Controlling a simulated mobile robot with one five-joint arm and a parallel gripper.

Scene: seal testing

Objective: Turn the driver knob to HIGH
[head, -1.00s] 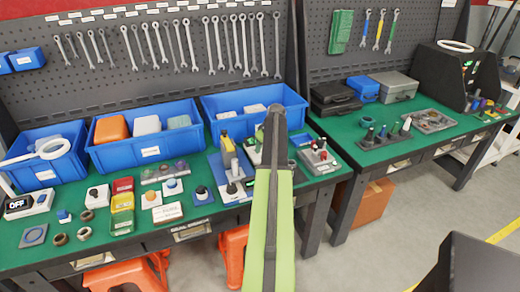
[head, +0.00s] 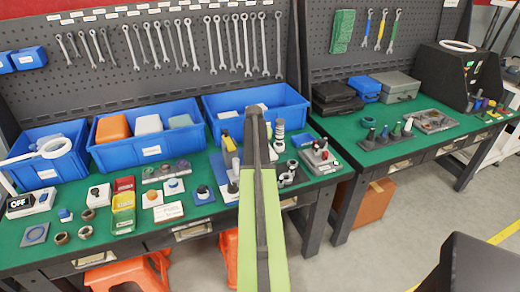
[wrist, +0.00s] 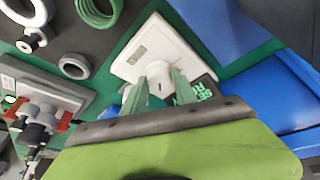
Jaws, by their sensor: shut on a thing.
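In the wrist view a white box-shaped unit (wrist: 148,42), likely the driver, lies tilted in the picture. My gripper (wrist: 160,76) is at its face, its two pale green fingers on either side of a small white part, which looks like the knob (wrist: 159,88). The fingers are shut on it and hide much of it. A black panel with green lettering (wrist: 196,92) shows beside the right finger, partly covered; I cannot read a setting. In the head view my arm hides the gripper, and I cannot make out the knob there.
In the wrist view a grey fixture with red clamps (wrist: 45,95) stands left; a green coil (wrist: 97,10) and a dark ring (wrist: 75,66) are near the top. Blue bins (head: 150,135) stand behind the work area. An OFF display box (head: 20,203) is at far left.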

